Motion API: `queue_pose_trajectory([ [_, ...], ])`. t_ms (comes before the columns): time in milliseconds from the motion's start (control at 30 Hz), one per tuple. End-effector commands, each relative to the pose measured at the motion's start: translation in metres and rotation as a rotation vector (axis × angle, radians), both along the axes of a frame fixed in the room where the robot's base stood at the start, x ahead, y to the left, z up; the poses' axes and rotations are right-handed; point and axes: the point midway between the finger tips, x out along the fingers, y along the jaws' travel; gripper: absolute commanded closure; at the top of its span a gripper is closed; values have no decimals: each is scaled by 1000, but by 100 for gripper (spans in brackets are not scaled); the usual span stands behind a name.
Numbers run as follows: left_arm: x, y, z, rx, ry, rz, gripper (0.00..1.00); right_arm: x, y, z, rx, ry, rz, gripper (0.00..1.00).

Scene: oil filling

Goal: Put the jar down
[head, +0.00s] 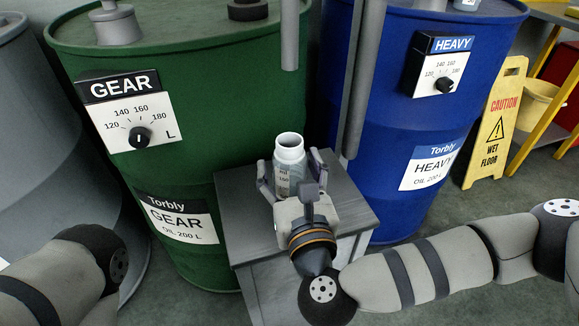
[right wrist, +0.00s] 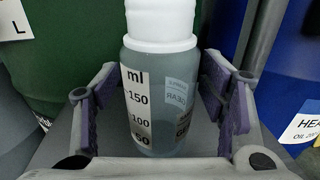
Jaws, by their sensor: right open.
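The jar (head: 290,162) is a small clear bottle with a white neck and a printed ml scale. It stands upright on a small grey stand (head: 245,222) in front of the drums. My right gripper (head: 289,180) is around the jar with its fingers apart. In the right wrist view the jar (right wrist: 160,95) stands between the two open fingers, with a gap visible on each side. My left gripper is not in view; only part of my left arm shows at the lower left.
A green GEAR drum (head: 225,95) with a dial stands behind the stand at left. A blue HEAVY drum (head: 400,130) with its own dial stands at right. Grey pipes hang between them. A yellow wet-floor sign (head: 497,125) is farther right, with open floor before it.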

Motion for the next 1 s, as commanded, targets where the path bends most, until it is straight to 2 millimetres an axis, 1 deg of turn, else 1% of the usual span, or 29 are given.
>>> queue_pose_trajectory([
  [67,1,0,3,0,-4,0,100,0,0,5,0,-2,0,35],
  [133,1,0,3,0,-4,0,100,-10,-2,4,0,1,1,35],
  [167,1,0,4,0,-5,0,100,-16,-3,3,-1,3,3,35],
  [400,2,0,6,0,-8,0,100,-81,-16,3,0,4,3,35],
  [533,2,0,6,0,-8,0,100,-105,-21,3,1,2,2,35],
  [600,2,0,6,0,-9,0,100,-113,-23,4,0,2,1,35],
  [700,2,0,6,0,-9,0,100,-118,-24,4,0,0,0,35],
  [1000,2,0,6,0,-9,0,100,-118,-24,4,0,0,0,35],
])
